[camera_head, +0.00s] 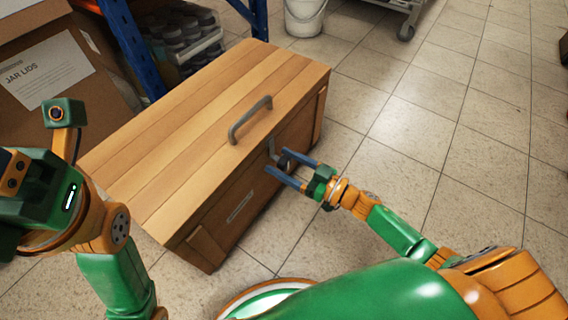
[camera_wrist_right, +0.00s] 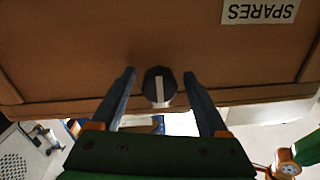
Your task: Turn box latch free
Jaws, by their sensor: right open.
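A wooden box (camera_head: 190,130) with a planked lid stands on the floor, its lid shut and a grey handle (camera_head: 250,119) on top. The latch is a dark round knob (camera_wrist_right: 159,85) with a pale stripe, on the box's front; the stripe runs up and down in the right wrist view. My right gripper (camera_wrist_right: 159,74) is open, with one blue finger on each side of the knob and a visible gap to each. My left arm is at the left of the head view; its fingers do not show.
A "SPARES" label (camera_wrist_right: 259,11) is on the box front. A cardboard carton (camera_head: 55,75) marked "JAR LIDS" and a blue shelf post (camera_head: 133,48) stand behind the box. A white bucket (camera_head: 304,17) stands further back. Tiled floor at right is clear.

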